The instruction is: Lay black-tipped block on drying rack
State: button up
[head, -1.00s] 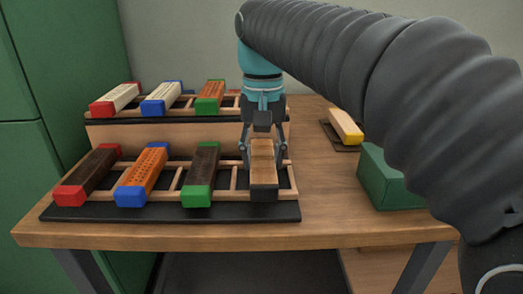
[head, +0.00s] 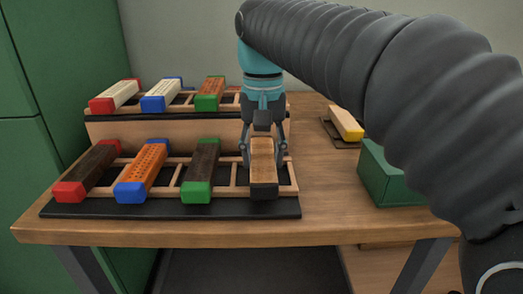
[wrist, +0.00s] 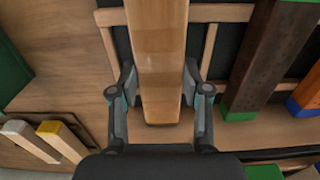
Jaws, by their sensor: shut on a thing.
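The black-tipped block (head: 263,165) has a light wood body and a black front end. It lies lengthwise over the rightmost slot of the front drying rack (head: 220,187), at or just above its rails; I cannot tell if it touches them. My gripper (head: 264,155) points down with its fingers on both sides of the block, shut on it. In the wrist view, the block (wrist: 158,50) runs up between the fingertips of my gripper (wrist: 160,85), and its black end is out of view.
Red-, blue- and green-tipped blocks (head: 142,172) lie left on the front rack. A raised rear rack (head: 185,103) holds similar blocks. A yellow-tipped block (head: 345,124) and a green box (head: 385,180) stand to the right. Bare tabletop (head: 320,205) lies between.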

jog(key=shift+f, duration=0.1)
jog(key=o, duration=1.7)
jog(key=shift+o, duration=0.2)
jog(key=shift+r+p, duration=1.25)
jog(key=shift+r, duration=2.25)
jog(key=shift+s, duration=0.1)
